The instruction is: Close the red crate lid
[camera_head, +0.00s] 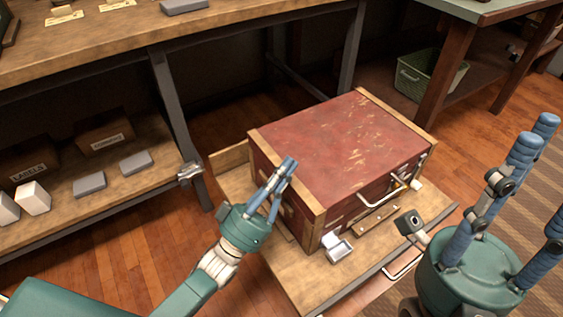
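The red crate (338,205) stands on a low wooden platform. Its scuffed red lid (340,135), with wood-trimmed ends, lies down flat over the top, and I see no clear gap at the front. My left gripper (287,164) is at the crate's left end, in front of its wooden trim. Its fingertips are together with nothing visible between them; whether they touch the crate I cannot tell. My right gripper (533,160) is right of the crate's front, apart from it, with its fingers spread and empty. The crate's back is hidden.
The wooden platform (372,258) has a bare strip in front of the crate, with a small grey-white item (336,247) on it. A workbench (240,42) runs behind, shelves (110,190) stand left, and a green basket (428,75) sits under the right table.

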